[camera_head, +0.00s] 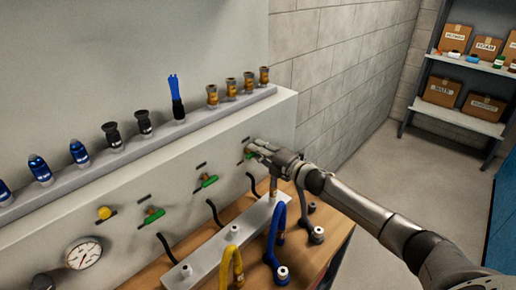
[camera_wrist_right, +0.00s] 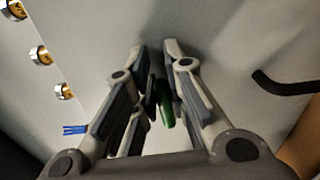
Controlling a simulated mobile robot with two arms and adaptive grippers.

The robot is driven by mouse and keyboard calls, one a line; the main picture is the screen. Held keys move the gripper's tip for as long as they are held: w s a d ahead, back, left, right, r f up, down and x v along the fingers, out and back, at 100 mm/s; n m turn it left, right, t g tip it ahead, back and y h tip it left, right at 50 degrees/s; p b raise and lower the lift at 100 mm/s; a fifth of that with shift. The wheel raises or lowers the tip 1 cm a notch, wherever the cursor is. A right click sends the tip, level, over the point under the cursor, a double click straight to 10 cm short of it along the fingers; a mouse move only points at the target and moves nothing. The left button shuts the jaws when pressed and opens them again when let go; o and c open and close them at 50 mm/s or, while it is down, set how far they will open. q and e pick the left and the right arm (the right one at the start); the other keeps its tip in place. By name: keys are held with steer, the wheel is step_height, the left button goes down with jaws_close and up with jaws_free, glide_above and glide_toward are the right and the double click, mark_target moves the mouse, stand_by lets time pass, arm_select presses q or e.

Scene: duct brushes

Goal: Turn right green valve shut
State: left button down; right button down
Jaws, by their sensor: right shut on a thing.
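The right green valve (camera_head: 248,154) is on the light panel at the far right of a row of green valves; only a small part of it shows past my gripper in the head view. My right gripper (camera_head: 257,149) reaches it from the right. In the right wrist view, the green handle (camera_wrist_right: 164,103) sits between the fingers of my right gripper (camera_wrist_right: 158,75), which is shut on it. The handle's far end and pivot are hidden. My left gripper is not in view.
Two more green valves, the middle one (camera_head: 207,181) and the left one (camera_head: 152,215), are on the panel with a yellow knob (camera_head: 105,213) and a gauge (camera_head: 84,253). Below, a white manifold (camera_head: 232,240) and blue hose (camera_head: 275,232) stand close under my arm. Brass fittings (camera_head: 231,87) line the ledge above.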

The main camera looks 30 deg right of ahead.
steer(key=shift+f+m, duration=0.15)
steer(key=shift+m, duration=0.35)
steer(key=c, duration=1.5)
jaws_free()
steer(key=shift+s+d, duration=0.1)
steer(key=v, duration=1.2)
steer(key=shift+f, duration=0.1)
